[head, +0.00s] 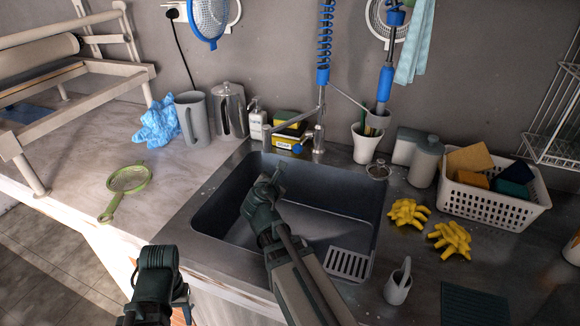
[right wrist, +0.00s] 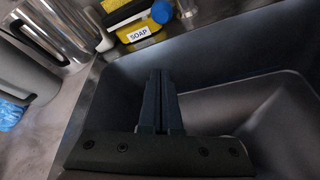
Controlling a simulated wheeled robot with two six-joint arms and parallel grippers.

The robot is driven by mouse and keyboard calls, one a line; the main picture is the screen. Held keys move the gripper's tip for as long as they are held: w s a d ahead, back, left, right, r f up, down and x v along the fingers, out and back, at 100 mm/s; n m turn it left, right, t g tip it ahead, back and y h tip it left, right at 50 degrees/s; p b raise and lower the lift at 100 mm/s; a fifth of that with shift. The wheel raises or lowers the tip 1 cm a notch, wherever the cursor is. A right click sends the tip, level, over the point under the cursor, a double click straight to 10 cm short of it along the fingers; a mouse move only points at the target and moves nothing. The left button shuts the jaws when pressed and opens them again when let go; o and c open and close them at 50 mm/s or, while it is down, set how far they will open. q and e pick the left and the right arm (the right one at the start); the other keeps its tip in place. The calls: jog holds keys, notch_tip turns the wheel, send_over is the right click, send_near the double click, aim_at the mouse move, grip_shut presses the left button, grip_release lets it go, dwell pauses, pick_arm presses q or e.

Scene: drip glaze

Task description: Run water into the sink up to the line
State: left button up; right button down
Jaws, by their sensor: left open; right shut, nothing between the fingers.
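The grey sink (head: 222,205) is set in the counter; it also shows in the right wrist view (right wrist: 225,80). I see no stream of water, and I cannot make out a fill line or a water level. The metal tap (head: 318,145) stands at the sink's back edge, below a blue-coiled hose (head: 325,50). My right gripper (head: 277,176) is over the sink, short of the tap; its fingers are together and empty in the right wrist view (right wrist: 160,85). My left gripper (head: 182,300) is low in front of the counter, open, its fingers partly hidden.
A soap box (head: 285,140) and a soap bottle (head: 256,119) stand behind the sink, left of the tap. A steel jug (head: 231,108) and a grey pitcher (head: 193,118) are further left.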

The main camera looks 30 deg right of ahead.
jog(key=b+x, duration=0.4)
jog(key=x, duration=0.6)
jog(key=r+p, duration=0.1)
jog(key=p, duration=0.1)
jog(key=s+d+r+p, duration=0.1)
jog(key=r+p, duration=0.1)
jog(key=shift+s+d+r, duration=0.1)
jog(key=shift+d+r, duration=0.15)
jog(key=shift+r, duration=0.1)
jog(key=shift+r+p, duration=0.15)
jog(key=shift+p, duration=0.2)
